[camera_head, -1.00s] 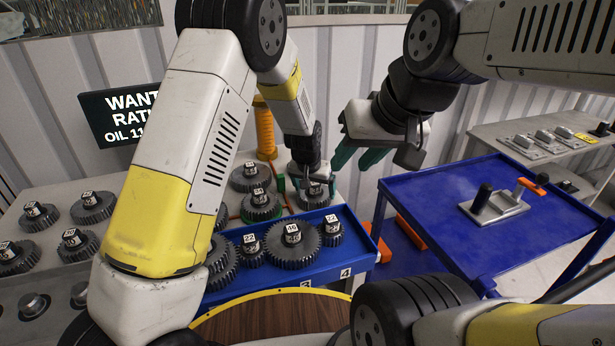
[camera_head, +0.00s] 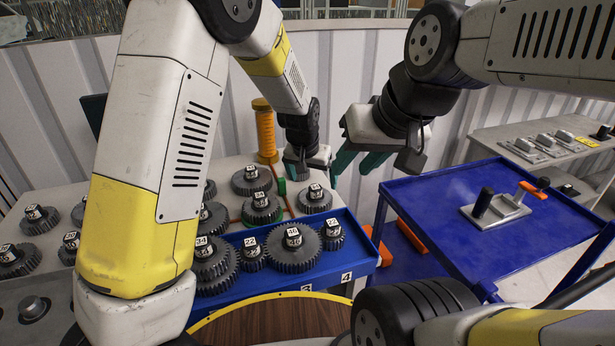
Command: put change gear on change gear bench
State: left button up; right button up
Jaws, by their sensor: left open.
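Dark toothed change gears with white number tags show in the head view. One gear (camera_head: 314,201) stands on the light bench top (camera_head: 225,172), just behind the blue tray (camera_head: 335,262). My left gripper (camera_head: 304,174) is open and empty, above and slightly left of this gear, apart from it. A second gear (camera_head: 262,209) and a third gear (camera_head: 251,180) stand to its left. A large gear (camera_head: 293,249) sits in the blue tray between smaller gears. My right gripper (camera_head: 358,165) is open and empty to the right, its green fingers spread. My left arm hides part of the bench's left side.
An orange post (camera_head: 265,132) and a short green post (camera_head: 282,187) stand close to my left gripper. A blue cart (camera_head: 435,205) with a metal fixture (camera_head: 497,210) stands at right. A round wooden top (camera_head: 270,322) lies in front.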

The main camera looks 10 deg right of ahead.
pick_arm(q)
jog(key=s+a+r+n+h, duration=0.1)
jog(key=s+a+r, duration=0.4)
jog(key=a+r, duration=0.3)
jog(key=s+a+r+n, duration=0.2)
jog(key=s+a+r, duration=0.3)
jog(key=a+r, duration=0.25)
jog(key=s+a+r+n+t, duration=0.1)
jog(key=s+a+r, duration=0.1)
jog(key=s+a, duration=0.3)
jog(key=s+a+r+n+t+y, duration=0.1)
jog(key=s+a, duration=0.3)
jog(key=s, duration=0.6)
jog(key=shift+s+a+r, duration=0.35)
jog(key=shift+a+r, duration=0.05)
jog(key=shift+r, duration=0.4)
